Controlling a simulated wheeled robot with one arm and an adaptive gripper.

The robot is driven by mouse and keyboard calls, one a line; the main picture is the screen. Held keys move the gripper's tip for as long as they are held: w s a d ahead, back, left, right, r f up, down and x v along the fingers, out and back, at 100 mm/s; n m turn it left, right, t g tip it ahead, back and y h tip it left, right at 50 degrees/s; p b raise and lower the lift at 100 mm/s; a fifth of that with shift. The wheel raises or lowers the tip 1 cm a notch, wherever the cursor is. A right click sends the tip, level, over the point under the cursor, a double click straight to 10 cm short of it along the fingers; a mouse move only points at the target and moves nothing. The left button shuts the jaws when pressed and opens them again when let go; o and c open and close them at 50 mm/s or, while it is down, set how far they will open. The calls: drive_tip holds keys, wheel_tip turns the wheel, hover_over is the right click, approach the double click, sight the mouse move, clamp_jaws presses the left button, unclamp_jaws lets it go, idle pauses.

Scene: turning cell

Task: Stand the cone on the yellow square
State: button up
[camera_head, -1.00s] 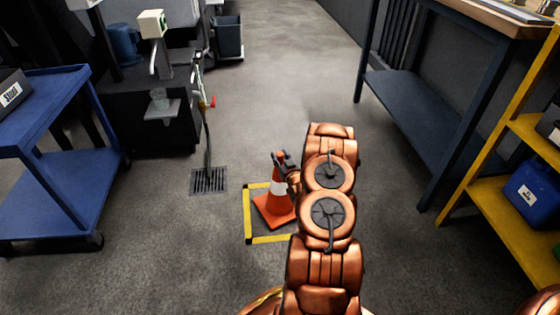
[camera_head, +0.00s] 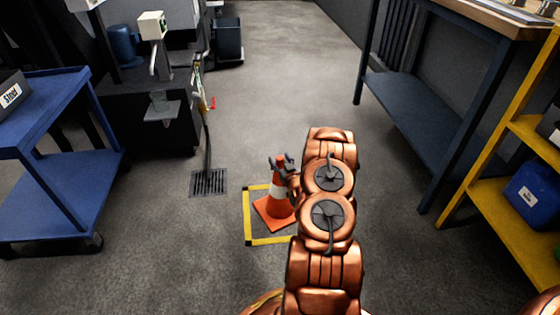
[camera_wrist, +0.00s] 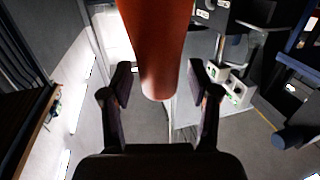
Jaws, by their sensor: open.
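An orange cone (camera_head: 272,209) with a white band stands upright on the floor, inside the yellow square (camera_head: 247,218) marked with yellow and black tape. The right part of the square is hidden behind my arm. My gripper (camera_head: 279,163) is at the cone's top, its fingers spread. In the wrist view the cone's narrow orange end (camera_wrist: 158,60) lies between the two open fingers of my gripper (camera_wrist: 159,78), with a visible gap on each side.
A floor drain grate (camera_head: 208,182) lies left of the square. A blue cart (camera_head: 50,200) stands at left, a dark workbench (camera_head: 435,110) and a yellow shelf (camera_head: 500,200) at right. The floor (camera_head: 285,70) beyond the square is clear.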

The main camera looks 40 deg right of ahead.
drive_tip(key=shift+r, duration=0.1)
drive_tip(key=shift+s+a, duration=0.1)
drive_tip(key=shift+s, duration=0.3)
drive_tip(key=f+p+v, duration=0.1)
drive_tip(key=p+v, duration=0.2)
drive_tip(key=v, duration=0.8)
drive_tip(key=w+a+r+n+g+y, duration=0.3)
drive_tip(key=w+a+r+n+g, duration=0.1)
drive_tip(key=w+a+g, duration=0.15)
drive_tip(key=s+a+r+g+y, duration=0.1)
drive_tip(key=s+a+r+g, duration=0.5)
drive_tip(key=a+r, duration=0.5)
drive_tip(key=s+a+r+g+y, duration=0.1)
drive_tip(key=s+a+r+g, duration=0.1)
drive_tip(key=s+a+r, duration=0.3)
drive_tip(key=s+a+r+g+y, duration=0.1)
drive_tip(key=s+a+r+g, duration=0.2)
drive_tip(key=s+a, duration=0.8)
drive_tip(key=s+a+r+g+y, duration=0.1)
drive_tip(key=s+a+r+g, duration=0.2)
drive_tip(key=s+a+r, duration=0.4)
drive_tip(key=s, duration=0.6)
drive_tip(key=shift+s+a+r+n, duration=0.25)
drive_tip(key=shift+s+a+n, duration=0.05)
drive_tip(key=shift+a+n, duration=0.1)
